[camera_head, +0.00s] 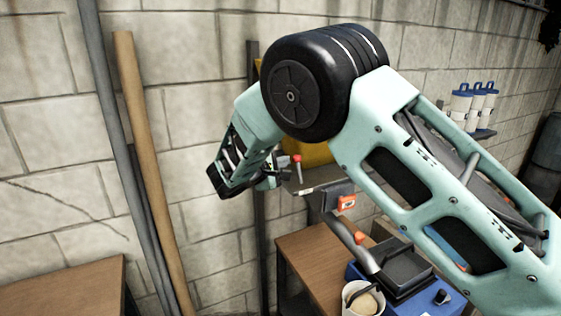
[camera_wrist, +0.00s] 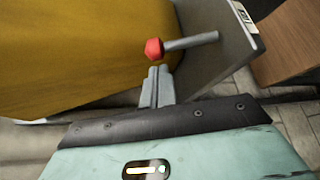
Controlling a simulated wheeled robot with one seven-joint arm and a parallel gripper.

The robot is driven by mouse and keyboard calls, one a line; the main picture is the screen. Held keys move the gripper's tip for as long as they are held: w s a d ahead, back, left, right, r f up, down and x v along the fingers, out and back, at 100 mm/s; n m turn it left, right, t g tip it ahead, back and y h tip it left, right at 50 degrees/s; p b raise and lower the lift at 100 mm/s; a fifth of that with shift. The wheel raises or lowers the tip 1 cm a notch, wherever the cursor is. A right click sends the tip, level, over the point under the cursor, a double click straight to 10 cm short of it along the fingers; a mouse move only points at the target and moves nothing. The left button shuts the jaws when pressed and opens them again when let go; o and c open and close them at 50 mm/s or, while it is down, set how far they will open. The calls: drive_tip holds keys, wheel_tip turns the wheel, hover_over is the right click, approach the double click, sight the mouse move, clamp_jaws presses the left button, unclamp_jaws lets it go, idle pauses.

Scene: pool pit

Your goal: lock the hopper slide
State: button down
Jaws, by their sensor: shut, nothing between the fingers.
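The yellow hopper (camera_head: 318,153) stands behind my arm in the head view and fills the upper left of the wrist view (camera_wrist: 75,50). A grey metal plate or housing (camera_wrist: 222,72) lies at its lower side. A short grey rod with a red knob (camera_wrist: 154,49) sticks out from this plate; the knob also shows in the head view (camera_head: 296,158). I take this rod for the slide's lock handle. My gripper (camera_wrist: 160,70) is shut and empty, its fingertips just below the red knob in the picture. I cannot tell whether they touch it.
Below the hopper, a grey chute with orange parts (camera_head: 346,233) slopes toward a blue scale-like device (camera_head: 436,298) and a white bucket (camera_head: 362,299) by a brown table (camera_head: 310,262). Pipes and a wooden pole (camera_head: 150,180) lean on the block wall. White canisters (camera_head: 461,104) stand on a shelf.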

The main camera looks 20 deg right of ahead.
drive_tip(key=shift+s+f+b, duration=0.15)
drive_tip(key=shift+b, duration=0.7)
drive_tip(key=shift+m+b, duration=0.3)
drive_tip(key=shift+b, duration=0.1)
